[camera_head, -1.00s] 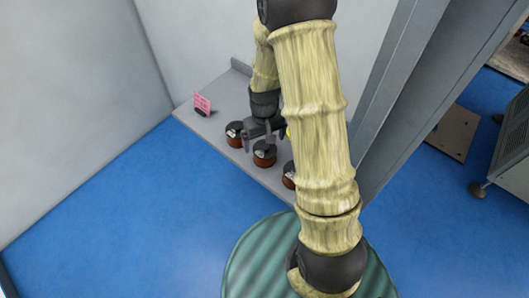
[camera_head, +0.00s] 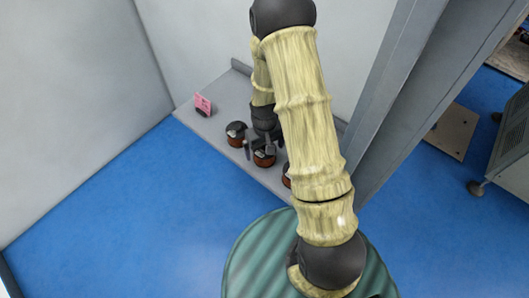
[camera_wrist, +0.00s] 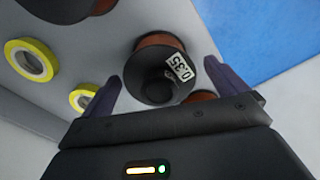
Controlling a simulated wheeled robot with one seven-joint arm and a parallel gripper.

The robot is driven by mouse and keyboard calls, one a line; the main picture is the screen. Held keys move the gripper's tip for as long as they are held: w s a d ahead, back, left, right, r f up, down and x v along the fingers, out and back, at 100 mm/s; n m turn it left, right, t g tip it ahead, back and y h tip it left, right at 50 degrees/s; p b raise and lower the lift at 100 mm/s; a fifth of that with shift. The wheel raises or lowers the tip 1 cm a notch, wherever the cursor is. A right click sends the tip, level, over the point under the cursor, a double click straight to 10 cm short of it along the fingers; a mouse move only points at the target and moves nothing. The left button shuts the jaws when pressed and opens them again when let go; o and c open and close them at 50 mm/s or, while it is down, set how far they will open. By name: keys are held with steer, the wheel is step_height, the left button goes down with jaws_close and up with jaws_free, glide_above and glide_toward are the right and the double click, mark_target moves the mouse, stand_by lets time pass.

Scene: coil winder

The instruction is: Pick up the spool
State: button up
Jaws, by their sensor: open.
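In the wrist view a spool (camera_wrist: 150,72) with a black flange, copper-coloured winding and a white label reading 0.35 sits between the two fingers of my gripper (camera_wrist: 160,88). The fingers are apart, one on each side of it, and I cannot tell whether they touch it. In the head view my gripper (camera_head: 262,148) is over the middle spool (camera_head: 264,160) on the grey shelf (camera_head: 212,127). Another spool (camera_head: 236,140) stands to its left, and one (camera_head: 287,180) to its right is partly hidden by my arm.
Two yellow rings (camera_wrist: 30,60) lie on the shelf in the wrist view. A pink card (camera_head: 204,104) stands at the shelf's left end. Grey walls close off the back and left, and a grey post (camera_head: 392,110) stands right of my arm.

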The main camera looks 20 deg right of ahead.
steer(key=c, duration=1.5)
step_height(320, 180, up, 10)
steer(key=shift+r+b, duration=0.1)
steer(key=shift+b, duration=0.75)
